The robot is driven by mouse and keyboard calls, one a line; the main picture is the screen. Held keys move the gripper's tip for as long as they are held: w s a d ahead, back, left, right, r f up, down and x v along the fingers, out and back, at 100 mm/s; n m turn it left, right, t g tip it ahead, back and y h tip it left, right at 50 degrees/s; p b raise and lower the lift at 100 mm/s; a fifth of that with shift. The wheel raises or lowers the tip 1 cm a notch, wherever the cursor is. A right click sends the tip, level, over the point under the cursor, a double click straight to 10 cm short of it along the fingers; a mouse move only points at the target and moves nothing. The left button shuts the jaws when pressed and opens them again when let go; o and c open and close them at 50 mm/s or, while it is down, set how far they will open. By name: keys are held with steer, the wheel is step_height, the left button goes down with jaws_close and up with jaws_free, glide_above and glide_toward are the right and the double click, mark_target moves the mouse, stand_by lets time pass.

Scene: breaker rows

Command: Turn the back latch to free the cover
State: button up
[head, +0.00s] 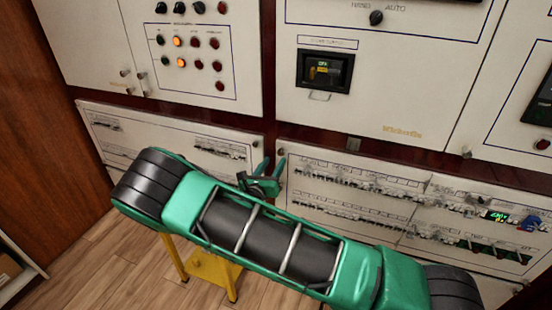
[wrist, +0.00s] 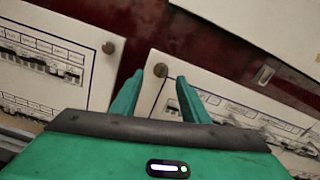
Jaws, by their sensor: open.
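My gripper (head: 271,168) is open and empty in front of the lower breaker panels, its two green fingers pointing at the wall. In the wrist view, the fingertips (wrist: 159,80) stand on either side of a small round knob (wrist: 160,70) at the upper left corner of the right lower panel (wrist: 215,98). I cannot tell whether they touch it. A similar knob (wrist: 108,47) sits at the upper right corner of the left lower panel (wrist: 98,82), left of the fingers. In the head view, this left panel's knob (head: 257,143) shows just left of the gripper. I cannot tell which is the back latch.
Upper cabinets with lamps, a HAND/AUTO switch (head: 376,18) and a small display (head: 325,70) are above. A metal catch (head: 354,144) sits on the dark red strip. A yellow stand (head: 212,268) is below my arm. Wooden floor is free at lower left.

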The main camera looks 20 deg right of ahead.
mark_target(279, 153)
steer(key=shift+x, duration=2.55)
jaws_close()
steer(key=c, duration=1.1)
jaws_free()
steer(key=shift+a, duration=0.15)
jaws_close()
